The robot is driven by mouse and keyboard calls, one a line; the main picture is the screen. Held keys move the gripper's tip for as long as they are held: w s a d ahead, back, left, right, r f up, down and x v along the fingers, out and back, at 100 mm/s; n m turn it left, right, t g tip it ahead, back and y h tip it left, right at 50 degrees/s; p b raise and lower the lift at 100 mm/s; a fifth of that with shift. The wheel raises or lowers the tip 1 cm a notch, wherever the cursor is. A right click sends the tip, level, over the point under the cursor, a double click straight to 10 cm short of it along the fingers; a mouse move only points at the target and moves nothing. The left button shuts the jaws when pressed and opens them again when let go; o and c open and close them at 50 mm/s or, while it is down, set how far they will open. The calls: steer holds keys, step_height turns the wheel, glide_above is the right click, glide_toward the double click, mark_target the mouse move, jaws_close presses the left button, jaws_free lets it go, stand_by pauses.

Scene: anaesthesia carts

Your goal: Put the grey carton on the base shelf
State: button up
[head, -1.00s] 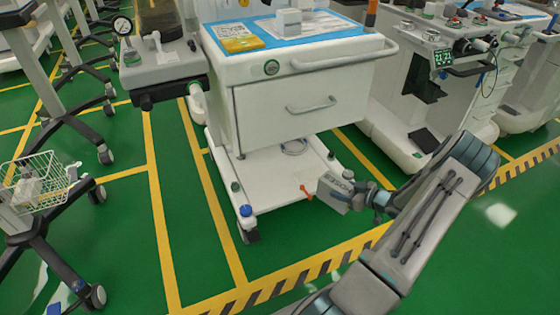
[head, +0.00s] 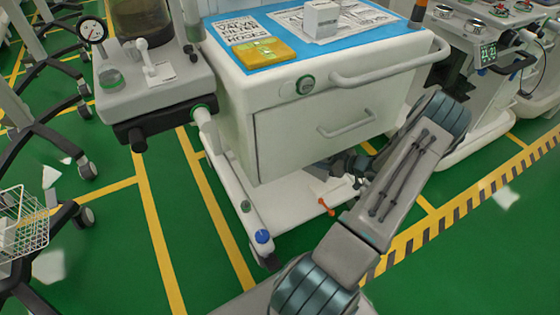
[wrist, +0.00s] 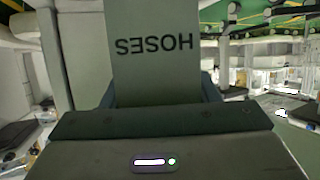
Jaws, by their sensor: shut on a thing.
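A grey carton (wrist: 155,65) marked HOSES, upside down in the wrist view, sits between the fingers of my gripper (wrist: 160,92), which is shut on it. In the head view my gripper is low under the cart's drawer, mostly hidden behind my arm and the cart body. The carton is hardly visible there. The white base shelf (head: 285,205) lies below the drawer, partly covered by my arm. I cannot tell whether the carton touches the shelf.
The cart's drawer front (head: 310,130) overhangs the shelf. A small orange lever (head: 327,207) stands at the shelf's front edge. A blue cap (head: 263,237) is at its front left corner. A pale box (head: 321,18) and a yellow packet (head: 264,53) lie on top.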

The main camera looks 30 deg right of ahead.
steer(key=shift+w+a+f+b, duration=1.1)
steer(key=shift+a+f+b, duration=0.1)
steer(key=shift+a+f, duration=0.55)
steer(key=shift+w+a+f+b, duration=1.05)
steer(key=shift+a+f+b, duration=0.2)
steer(key=shift+a+f, duration=0.5)
steer(key=shift+w+a+f+b, duration=1.15)
steer(key=shift+a+f, duration=0.4)
steer(key=shift+f, duration=0.4)
steer(key=shift+f, duration=0.1)
steer(key=o, duration=1.2)
